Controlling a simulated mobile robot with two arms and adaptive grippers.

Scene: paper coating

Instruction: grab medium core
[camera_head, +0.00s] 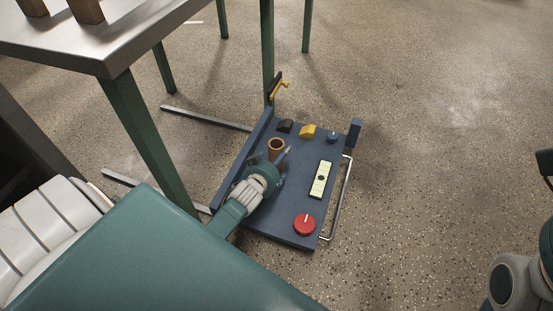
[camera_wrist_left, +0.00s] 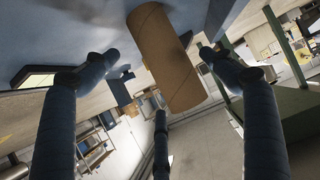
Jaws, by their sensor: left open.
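A brown cardboard tube core (camera_head: 276,146) stands upright on a blue cart or panel (camera_head: 290,205) in the head view. My left gripper (camera_head: 279,160) is right beside the core, on its near side, with the fingers pointing toward it. In the left wrist view the core (camera_wrist_left: 165,60) lies between the spread fingers of my left gripper (camera_wrist_left: 160,85), with a visible gap to the fingers on each side. The gripper is open and holds nothing.
The blue panel also carries a red knob (camera_head: 305,225), a pale plate (camera_head: 320,179), a yellow block (camera_head: 308,131) and a dark block (camera_head: 285,126). A metal-topped table (camera_head: 120,40) with green legs stands at upper left, bearing brown objects.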

